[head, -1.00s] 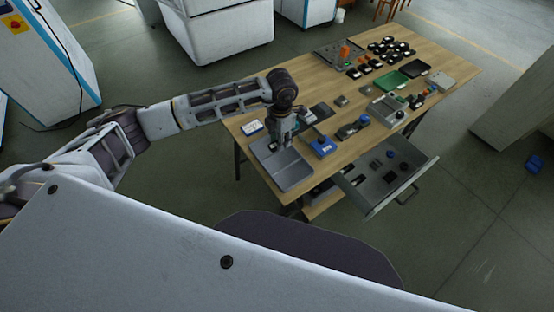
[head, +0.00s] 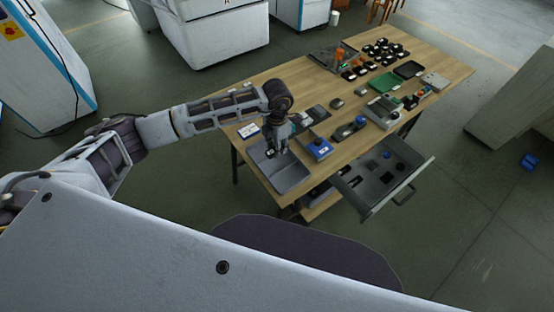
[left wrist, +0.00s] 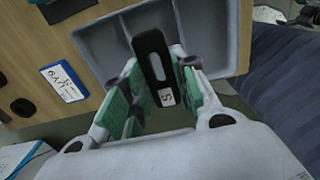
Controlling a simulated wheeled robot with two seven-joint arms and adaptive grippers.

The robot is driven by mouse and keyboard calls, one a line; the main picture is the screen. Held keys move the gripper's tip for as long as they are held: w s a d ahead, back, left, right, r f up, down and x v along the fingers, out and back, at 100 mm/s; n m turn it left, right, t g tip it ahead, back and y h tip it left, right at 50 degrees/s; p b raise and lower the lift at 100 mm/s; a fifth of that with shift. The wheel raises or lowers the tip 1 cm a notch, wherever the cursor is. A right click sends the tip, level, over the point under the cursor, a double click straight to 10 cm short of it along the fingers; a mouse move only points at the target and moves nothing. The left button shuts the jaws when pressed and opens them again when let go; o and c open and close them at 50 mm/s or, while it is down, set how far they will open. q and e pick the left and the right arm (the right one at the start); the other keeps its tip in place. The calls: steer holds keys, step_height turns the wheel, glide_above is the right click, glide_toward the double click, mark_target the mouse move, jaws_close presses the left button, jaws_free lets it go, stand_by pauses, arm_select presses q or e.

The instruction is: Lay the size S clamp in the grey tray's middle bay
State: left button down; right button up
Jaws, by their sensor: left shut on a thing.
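The size S clamp (left wrist: 153,60) is a flat black bar with a long slot and a white label marked S. My left gripper (left wrist: 158,88) is shut on it between green-padded fingers; in the head view the gripper (head: 277,149) is over the grey tray. The grey tray (head: 292,184) lies at the table's near left corner. In the left wrist view the tray (left wrist: 105,42) is behind the clamp, with a divider showing. The clamp's far end overlaps the tray in that view; I cannot tell its height or which bay it is over. My right gripper is out of view.
A white label card (head: 249,130) lies left of the tray. A blue-topped block (head: 318,149) stands close on its right. An open drawer (head: 373,207) juts out from the table's front. Several black parts (head: 384,47) and a green tray (head: 388,82) lie farther back.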

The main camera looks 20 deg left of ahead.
arm_select(q)
glide_above(277, 163)
steer(key=shift+f, duration=2.1)
steer(key=shift+f+p, duration=0.4)
steer(key=shift+f, duration=1.45)
steer(key=shift+f, duration=0.15)
steer(key=c, duration=1.4)
jaws_free()
